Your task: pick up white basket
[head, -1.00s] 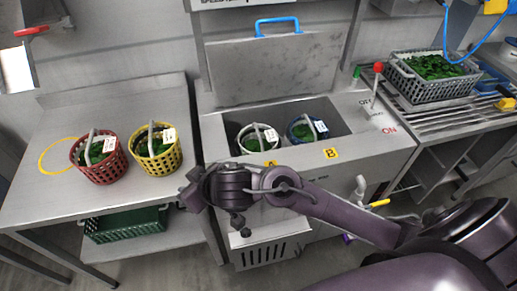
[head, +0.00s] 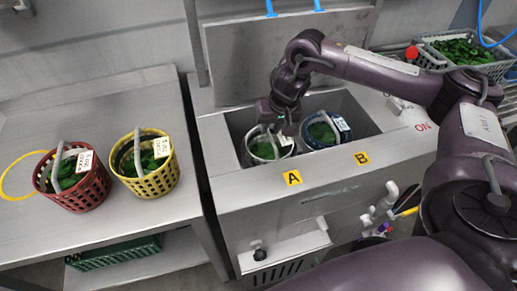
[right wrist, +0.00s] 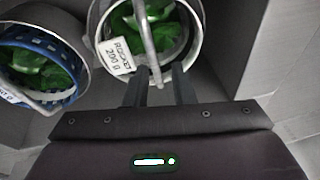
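The white basket (head: 284,149) holds greens and stands in the left part of the sunken sink, behind the A label. It also shows in the right wrist view (right wrist: 197,47) with its pale handle (right wrist: 148,45) and a tag reading "ROCKET 200 g". My right gripper (head: 281,128) is over the basket, pointing down. In the right wrist view the gripper's two dark fingers (right wrist: 160,72) are apart, and the handle's near end appears between them; I cannot tell whether they touch it. My left gripper is not in view.
A blue basket (head: 335,141) stands close beside the white one, behind the B label. A red basket (head: 83,191) and a yellow basket (head: 160,184) stand on the left table (head: 100,120). The sink's steel walls (head: 232,159) surround the two baskets. A grey crate (head: 490,70) is at the right.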

